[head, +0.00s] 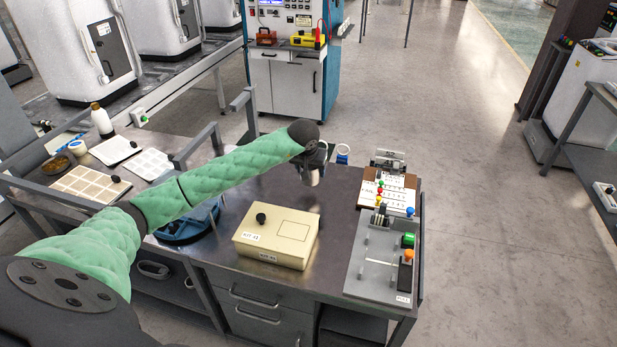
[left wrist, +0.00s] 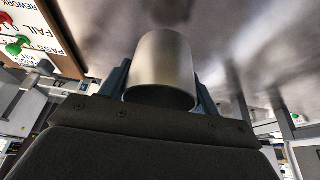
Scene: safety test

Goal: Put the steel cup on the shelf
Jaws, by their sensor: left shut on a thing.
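The steel cup (left wrist: 160,62) is a plain grey metal cylinder. In the left wrist view it sits between the two blue fingers of my left gripper (left wrist: 162,88), which is shut on it. In the head view my left gripper (head: 313,160) is over the back of the dark workbench, and a little of the cup (head: 312,179) shows beneath the wrist. I cannot tell whether the cup touches the bench. I cannot tell for sure which surface is the shelf. My right gripper is not in view.
A cream box (head: 277,237) stands on the workbench (head: 335,205) in front of the gripper. A grey fixture panel (head: 378,262) and a board with coloured pins (head: 388,192) are to the right. A blue round item (head: 188,224) lies left of the box, under my arm.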

